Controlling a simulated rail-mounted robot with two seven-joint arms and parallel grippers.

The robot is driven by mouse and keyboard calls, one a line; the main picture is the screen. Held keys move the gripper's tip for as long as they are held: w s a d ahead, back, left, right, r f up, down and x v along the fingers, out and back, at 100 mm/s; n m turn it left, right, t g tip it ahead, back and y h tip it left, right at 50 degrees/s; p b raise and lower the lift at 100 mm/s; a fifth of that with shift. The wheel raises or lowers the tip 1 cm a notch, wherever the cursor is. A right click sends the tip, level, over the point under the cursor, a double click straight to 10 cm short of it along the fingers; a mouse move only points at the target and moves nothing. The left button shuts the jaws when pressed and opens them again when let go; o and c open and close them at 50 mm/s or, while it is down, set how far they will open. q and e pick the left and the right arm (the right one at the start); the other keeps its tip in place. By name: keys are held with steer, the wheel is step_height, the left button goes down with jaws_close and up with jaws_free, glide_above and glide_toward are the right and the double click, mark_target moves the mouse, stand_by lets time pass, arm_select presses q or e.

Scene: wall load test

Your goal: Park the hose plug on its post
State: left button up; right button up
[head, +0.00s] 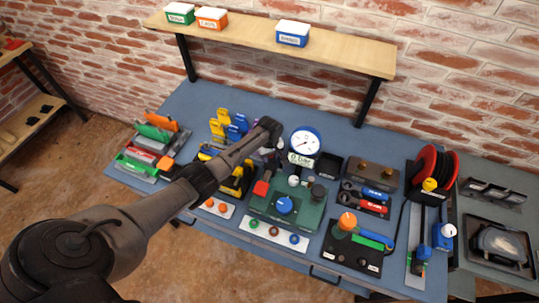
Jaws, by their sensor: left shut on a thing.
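My left arm reaches in from the lower left, and its gripper (272,152) is over the back left of the green test board (265,206), left of the round gauge (305,142). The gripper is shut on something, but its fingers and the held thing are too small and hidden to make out. A red hose reel (424,168) stands at the right with a black hose hanging from it. I cannot make out the hose plug or tell which upright is its post. A yellow-topped upright (430,184) stands before the reel. My right gripper is not in view.
A black board (345,256) with an orange knob (347,221) lies right of the green board. Coloured tools and racks crowd the blue bench (200,102). A wooden shelf (330,54) with small labelled boxes overhangs the back. The bench's back left is clear.

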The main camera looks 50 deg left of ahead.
arm_select(q)
steer(key=shift+f, duration=0.25)
steer(key=o, duration=1.4)
step_height(320, 180, up, 3)
steer(key=p, duration=0.3)
steer(key=shift+r+p, duration=2.5)
steer(key=shift+p, duration=0.4)
